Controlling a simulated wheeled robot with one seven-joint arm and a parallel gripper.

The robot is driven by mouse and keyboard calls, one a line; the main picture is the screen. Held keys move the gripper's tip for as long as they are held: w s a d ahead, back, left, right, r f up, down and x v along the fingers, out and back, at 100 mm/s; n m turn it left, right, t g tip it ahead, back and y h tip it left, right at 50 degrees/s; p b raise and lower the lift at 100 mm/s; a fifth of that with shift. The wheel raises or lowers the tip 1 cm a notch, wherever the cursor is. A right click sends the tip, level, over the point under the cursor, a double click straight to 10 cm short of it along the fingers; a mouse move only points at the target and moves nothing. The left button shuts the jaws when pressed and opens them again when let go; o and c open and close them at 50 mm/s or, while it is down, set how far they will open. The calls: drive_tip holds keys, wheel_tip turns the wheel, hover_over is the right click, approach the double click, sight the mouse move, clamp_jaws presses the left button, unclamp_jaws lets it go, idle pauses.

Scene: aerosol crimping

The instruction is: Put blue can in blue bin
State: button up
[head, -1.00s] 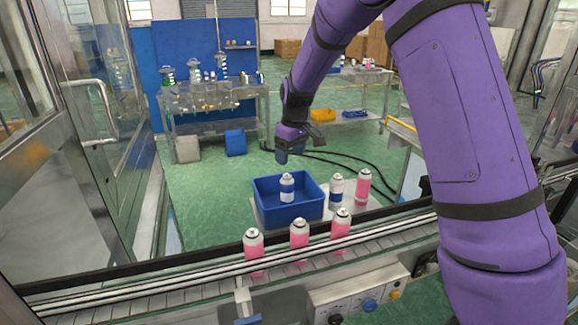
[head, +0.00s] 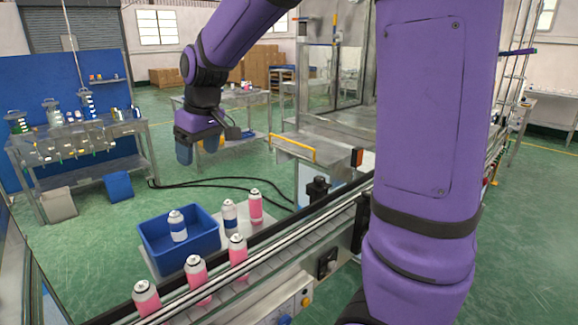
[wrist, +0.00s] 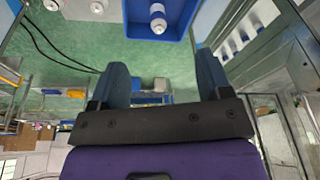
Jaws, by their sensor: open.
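A white can with a blue band (head: 178,226) stands upright in the blue bin (head: 158,262); it also shows in the wrist view (wrist: 158,18) inside the bin (wrist: 135,28). A second white can with a blue band (head: 229,216) stands beside the bin on a light surface. My gripper (head: 184,152) is above and behind the bin, apart from it and from the cans. In the wrist view its two blue fingers (wrist: 162,80) are spread with nothing between them.
A pink can (head: 255,206) stands beside the second blue-banded can. Several pink cans (head: 196,280) stand along the conveyor (head: 262,270) in front. Workbenches (head: 85,135) stand behind, with open green floor between.

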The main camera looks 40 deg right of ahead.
drive_tip(key=s+d+r+m+t, duration=0.1)
drive_tip(key=s+r+m, duration=0.1)
drive_tip(key=s, duration=1.1)
drive_tip(key=s+d+r+m+t+h, duration=0.1)
drive_tip(key=s+d+r+m, duration=0.1)
drive_tip(key=s, duration=1.1)
drive_tip(key=shift+s+t, duration=0.15)
drive_tip(key=shift+t, duration=0.15)
